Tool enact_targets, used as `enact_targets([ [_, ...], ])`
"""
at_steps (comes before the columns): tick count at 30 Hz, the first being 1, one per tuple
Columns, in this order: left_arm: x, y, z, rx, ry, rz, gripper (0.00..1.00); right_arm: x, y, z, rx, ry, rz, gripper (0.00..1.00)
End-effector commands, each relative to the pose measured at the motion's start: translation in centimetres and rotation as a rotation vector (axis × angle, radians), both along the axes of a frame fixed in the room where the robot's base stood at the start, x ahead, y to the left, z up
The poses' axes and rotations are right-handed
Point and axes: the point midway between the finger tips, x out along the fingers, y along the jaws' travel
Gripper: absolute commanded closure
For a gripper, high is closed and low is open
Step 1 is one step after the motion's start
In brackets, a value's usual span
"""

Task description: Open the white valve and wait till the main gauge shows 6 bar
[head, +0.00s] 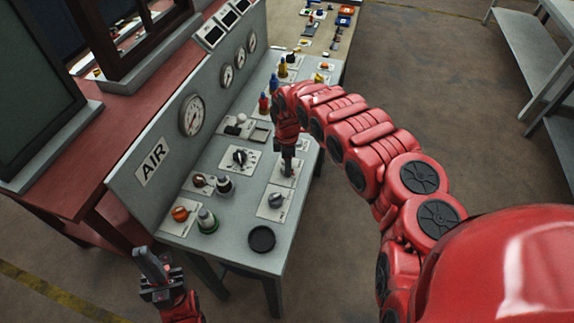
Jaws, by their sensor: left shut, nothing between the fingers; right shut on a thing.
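The grey control panel has a large round gauge (192,115) on its upright back, above the AIR label (153,161). Its needle is too small to read. My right gripper (288,165) points down, shut on a small knob over a pale plate (285,176) at the panel's near edge. The fingers hide most of that knob, so I cannot tell its colour or how far it is turned. My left gripper (150,264) is shut and empty, low at the left, apart from the panel.
The panel also bears an orange knob (180,213), a green-based knob (207,221), a grey knob (276,200), a black disc (262,238) and a black dial (240,157). Red (263,105) and blue (274,84) fittings stand farther back.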

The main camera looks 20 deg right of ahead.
Motion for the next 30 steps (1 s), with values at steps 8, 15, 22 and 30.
enact_targets([
  [8,0.0,0.0,-1.1,0.000,0.000,0.000,1.00,0.0,0.0,-0.1,-0.001,-0.001,-0.216,1.00],
  [15,0.0,0.0,-1.6,0.000,0.000,0.000,1.00,0.1,0.1,0.0,0.000,-0.001,-0.337,1.00],
  [22,0.0,0.0,-1.8,0.000,0.000,0.000,1.00,0.1,0.0,0.0,0.000,-0.001,-0.393,1.00],
  [30,0.0,0.0,-1.8,0.000,0.000,0.000,1.00,0.1,0.0,0.1,0.000,-0.002,-0.404,1.00],
])
